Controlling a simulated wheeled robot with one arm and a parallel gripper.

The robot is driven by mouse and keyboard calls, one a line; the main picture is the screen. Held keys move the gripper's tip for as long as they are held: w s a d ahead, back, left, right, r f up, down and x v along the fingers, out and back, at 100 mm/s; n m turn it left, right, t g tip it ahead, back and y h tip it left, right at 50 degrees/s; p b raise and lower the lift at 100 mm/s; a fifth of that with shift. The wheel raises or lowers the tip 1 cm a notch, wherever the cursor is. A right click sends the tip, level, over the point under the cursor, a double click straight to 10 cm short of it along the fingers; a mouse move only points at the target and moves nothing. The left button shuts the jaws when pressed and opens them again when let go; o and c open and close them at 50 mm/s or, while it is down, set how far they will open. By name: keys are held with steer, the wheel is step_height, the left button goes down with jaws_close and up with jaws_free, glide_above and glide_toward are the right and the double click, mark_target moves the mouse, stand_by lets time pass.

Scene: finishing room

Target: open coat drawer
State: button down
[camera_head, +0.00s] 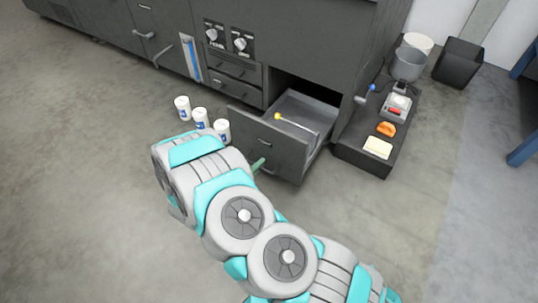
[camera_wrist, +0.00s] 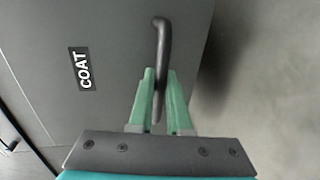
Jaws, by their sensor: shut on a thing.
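The coat drawer (camera_head: 265,141) is a dark grey drawer low in the cabinet. It stands well out, and its inside shows in the head view. A thin rod with a yellow tip (camera_head: 296,122) lies in or across it. In the wrist view the drawer front (camera_wrist: 115,35) bears a "COAT" label (camera_wrist: 84,68) and a dark bar handle (camera_wrist: 162,50). My gripper (camera_wrist: 161,80) has its green fingers on both sides of the handle and is shut on it. In the head view my arm hides most of the gripper; a green finger (camera_head: 258,164) shows at the drawer front.
Several white cans (camera_head: 201,118) stand on the floor left of the drawer. Right of it is a low dark platform (camera_head: 352,158) with an orange item (camera_head: 386,129), a pale block (camera_head: 378,147) and a grey bucket (camera_head: 407,64). Floor in front is clear.

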steer(key=shift+f+v, duration=0.15)
steer(key=shift+v, duration=0.65)
steer(key=shift+f+v, duration=0.15)
steer(key=shift+v, duration=0.6)
steer(key=shift+a, duration=0.15)
steer(key=c, duration=0.9)
jaws_free()
steer(key=shift+v, duration=3.9)
steer(key=shift+f, duration=0.1)
